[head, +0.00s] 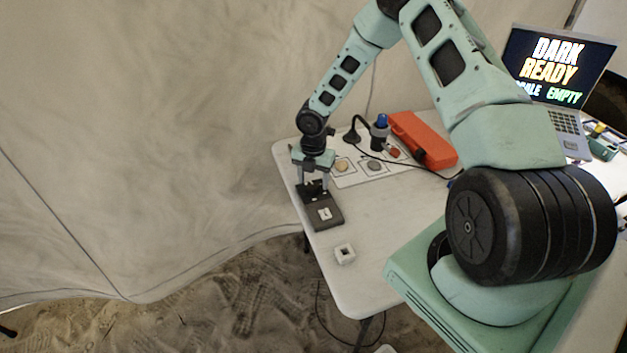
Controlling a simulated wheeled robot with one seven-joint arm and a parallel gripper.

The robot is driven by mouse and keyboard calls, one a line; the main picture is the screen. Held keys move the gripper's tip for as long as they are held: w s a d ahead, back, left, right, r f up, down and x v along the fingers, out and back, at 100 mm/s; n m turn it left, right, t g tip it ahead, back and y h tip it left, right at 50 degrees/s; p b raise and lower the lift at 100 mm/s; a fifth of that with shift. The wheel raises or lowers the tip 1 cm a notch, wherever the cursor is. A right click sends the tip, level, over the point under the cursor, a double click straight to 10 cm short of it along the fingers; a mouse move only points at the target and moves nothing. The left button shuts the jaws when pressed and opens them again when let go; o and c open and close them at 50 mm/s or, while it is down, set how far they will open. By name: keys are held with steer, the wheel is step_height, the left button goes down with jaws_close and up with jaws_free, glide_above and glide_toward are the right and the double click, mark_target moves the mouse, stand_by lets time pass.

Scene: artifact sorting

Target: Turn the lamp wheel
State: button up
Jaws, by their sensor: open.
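My gripper (313,184) points down at the left side of the white table, its fingers apart at the rear end of a dark flat device (330,219). The fingers seem to straddle a small black raised part there; whether they touch it I cannot tell. A small white square lies on the device's front part. A black gooseneck, possibly a lamp (352,134), stands behind the gripper. No wheel can be made out clearly; the part between the fingers is small and partly hidden.
A white mat (348,178) holds several small items. A dark holder with a blue top (380,131) and an orange case (423,140) stand behind. A small white block (345,254) sits nearer. A laptop (556,70) reads "DARK READY". The table's front left is mostly clear.

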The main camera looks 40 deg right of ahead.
steer(key=shift+f, duration=0.6)
steer(key=c, duration=1)
